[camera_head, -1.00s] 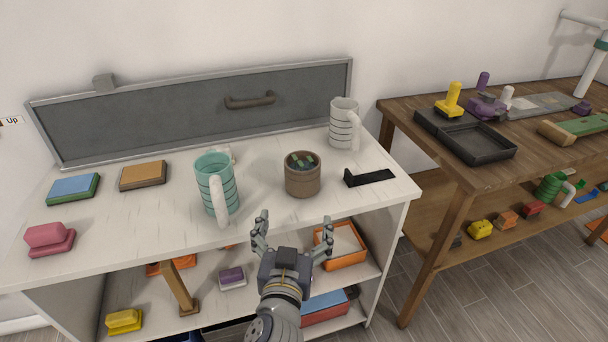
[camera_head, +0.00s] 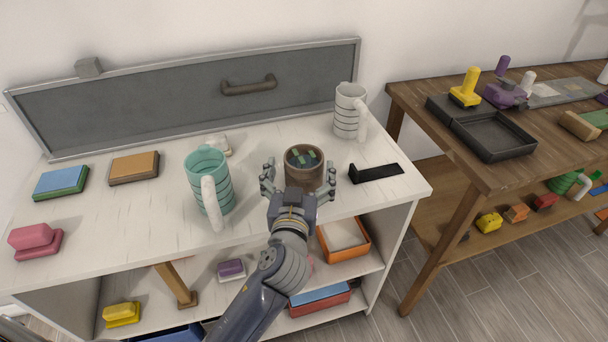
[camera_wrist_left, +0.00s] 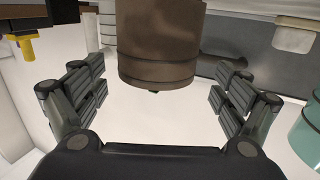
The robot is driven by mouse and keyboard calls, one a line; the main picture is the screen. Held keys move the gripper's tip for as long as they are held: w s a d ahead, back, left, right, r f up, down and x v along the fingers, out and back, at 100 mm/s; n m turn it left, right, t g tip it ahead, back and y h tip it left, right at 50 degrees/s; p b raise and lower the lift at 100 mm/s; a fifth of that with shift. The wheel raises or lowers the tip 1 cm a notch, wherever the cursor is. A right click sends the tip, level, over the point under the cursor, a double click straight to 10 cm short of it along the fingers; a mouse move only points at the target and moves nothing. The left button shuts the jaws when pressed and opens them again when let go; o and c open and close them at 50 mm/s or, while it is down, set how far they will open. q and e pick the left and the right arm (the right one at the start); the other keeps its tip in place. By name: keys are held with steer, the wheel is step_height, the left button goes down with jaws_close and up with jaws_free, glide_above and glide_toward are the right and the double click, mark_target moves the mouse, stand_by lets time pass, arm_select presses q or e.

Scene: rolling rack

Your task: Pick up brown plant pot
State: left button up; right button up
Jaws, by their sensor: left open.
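The brown plant pot (camera_head: 304,170) stands upright on the white top of the rack, with small green pieces inside it. My left gripper (camera_head: 299,177) is open, with one finger on each side of the pot in the head view. In the left wrist view the pot (camera_wrist_left: 160,45) is ahead between the open fingers (camera_wrist_left: 158,92), and clear space shows between each finger and its wall. The gripper's palm hides the pot's lower front in the head view. My right gripper is not in view.
A teal mug (camera_head: 208,182) stands left of the pot. A white striped mug (camera_head: 348,112) and a black bracket (camera_head: 376,172) are on its right. A grey panel (camera_head: 190,98) stands behind. A wooden table (camera_head: 455,165) is at the right.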

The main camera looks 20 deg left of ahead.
mark_target(306, 146)
arm_select(q)
steer(key=x, duration=0.2)
steer(key=p+x, duration=0.1)
steer(key=shift+w+d+r, duration=0.1)
steer(key=shift+w+r, duration=0.15)
steer(key=shift+w, duration=0.15)
steer(key=shift+w+f, duration=0.1)
steer(key=shift+w, duration=0.15)
steer(key=shift+c, duration=0.3)
steer(key=c, duration=1.7)
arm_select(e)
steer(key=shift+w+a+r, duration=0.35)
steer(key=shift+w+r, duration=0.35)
